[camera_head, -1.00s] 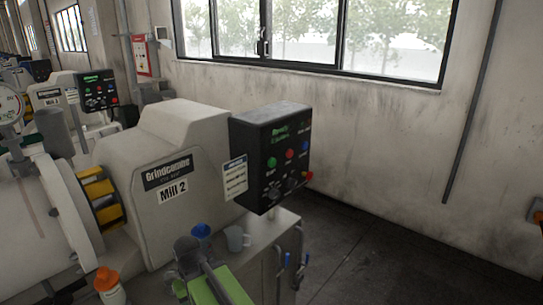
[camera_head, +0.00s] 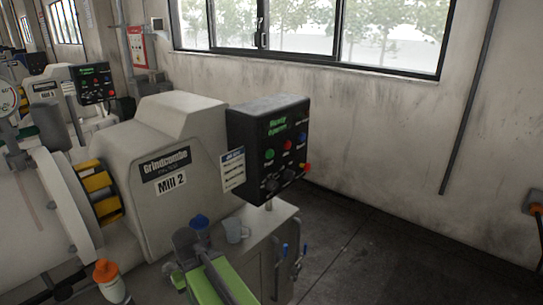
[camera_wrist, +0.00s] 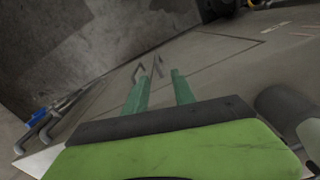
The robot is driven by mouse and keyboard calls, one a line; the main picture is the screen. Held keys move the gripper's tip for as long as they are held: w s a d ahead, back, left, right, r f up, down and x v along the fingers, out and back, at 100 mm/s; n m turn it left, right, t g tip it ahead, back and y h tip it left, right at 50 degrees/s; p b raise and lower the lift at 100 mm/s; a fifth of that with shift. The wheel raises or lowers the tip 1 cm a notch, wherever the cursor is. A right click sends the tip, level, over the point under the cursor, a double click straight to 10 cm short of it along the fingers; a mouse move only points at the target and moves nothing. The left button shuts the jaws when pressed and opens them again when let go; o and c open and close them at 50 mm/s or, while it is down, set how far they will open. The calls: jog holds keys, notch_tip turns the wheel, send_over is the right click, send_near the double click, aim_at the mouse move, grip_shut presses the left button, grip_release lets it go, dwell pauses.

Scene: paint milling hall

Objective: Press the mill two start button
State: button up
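The mill two control box (camera_head: 240,145) is black and stands at the right end of the cream machine marked Mill 2 (camera_head: 171,184). Its front has a lit green display (camera_head: 278,126), a green button (camera_head: 269,154), a red button (camera_head: 286,146) and a blue button (camera_head: 300,138). The button labels are too small to read surely. My arm's green end section (camera_head: 222,280) is low in the head view, below and left of the box. In the wrist view my gripper (camera_wrist: 156,78) has two green fingers apart, with nothing between them. The control box is not in the wrist view.
A red-and-yellow knob (camera_head: 305,168) sticks out at the box's lower right. An orange-capped bottle (camera_head: 109,284) is at lower left. Floor right of the cabinet is clear.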

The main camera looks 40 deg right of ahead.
grip_shut()
dwell(1.3)
